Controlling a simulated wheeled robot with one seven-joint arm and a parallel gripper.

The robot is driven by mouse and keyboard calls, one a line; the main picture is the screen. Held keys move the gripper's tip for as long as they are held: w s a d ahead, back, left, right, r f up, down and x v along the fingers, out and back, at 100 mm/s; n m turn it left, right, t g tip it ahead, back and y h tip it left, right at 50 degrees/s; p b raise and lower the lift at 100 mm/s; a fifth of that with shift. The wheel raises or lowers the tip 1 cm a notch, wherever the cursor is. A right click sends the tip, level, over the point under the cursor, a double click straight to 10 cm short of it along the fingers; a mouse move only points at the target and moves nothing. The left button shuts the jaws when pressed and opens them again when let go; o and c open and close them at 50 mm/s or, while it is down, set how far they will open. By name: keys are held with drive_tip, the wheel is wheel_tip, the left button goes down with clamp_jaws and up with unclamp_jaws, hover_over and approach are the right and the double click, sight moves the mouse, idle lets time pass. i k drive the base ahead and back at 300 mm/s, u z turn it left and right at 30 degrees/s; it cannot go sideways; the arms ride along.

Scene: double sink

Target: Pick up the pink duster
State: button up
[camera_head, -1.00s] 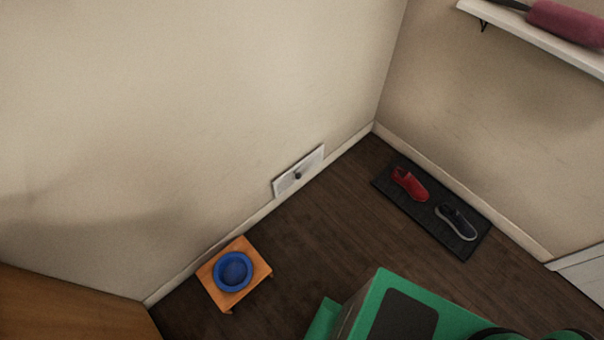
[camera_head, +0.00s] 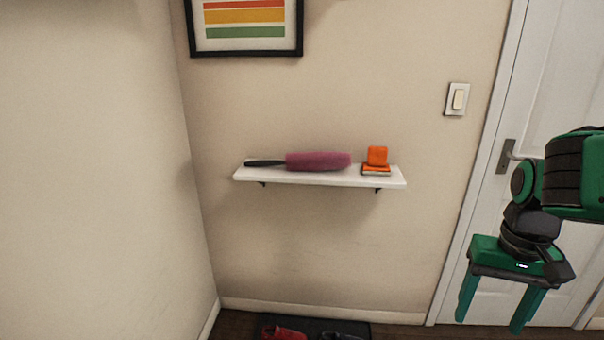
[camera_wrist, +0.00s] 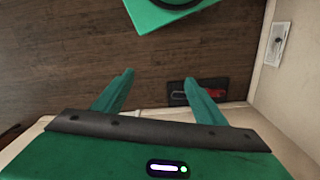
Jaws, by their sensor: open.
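The pink duster (camera_head: 318,161) lies on its side on a white wall shelf in the head view. Its dark handle (camera_head: 265,163) points left. My gripper (camera_head: 491,315) hangs at the right of the head view, in front of the white door, with its fingers pointing down. It is well to the right of the duster and lower than it. The two green fingers are apart with nothing between them. In the wrist view my gripper (camera_wrist: 160,85) also shows its fingers spread above the floor. The duster is not in the wrist view.
The white shelf (camera_head: 240,173) also holds an orange object (camera_head: 377,156) right of the duster. A framed striped picture (camera_head: 246,47) hangs above. A door (camera_head: 560,90) and light switch (camera_head: 457,99) are at right. Shoes (camera_head: 284,333) lie on a dark mat below.

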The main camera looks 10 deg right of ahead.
sight(316, 161)
drive_tip(key=u, duration=0.1)
drive_tip(key=i, duration=1.1)
drive_tip(key=u, duration=0.6)
drive_tip(key=i, duration=0.6)
drive_tip(key=u, duration=0.3)
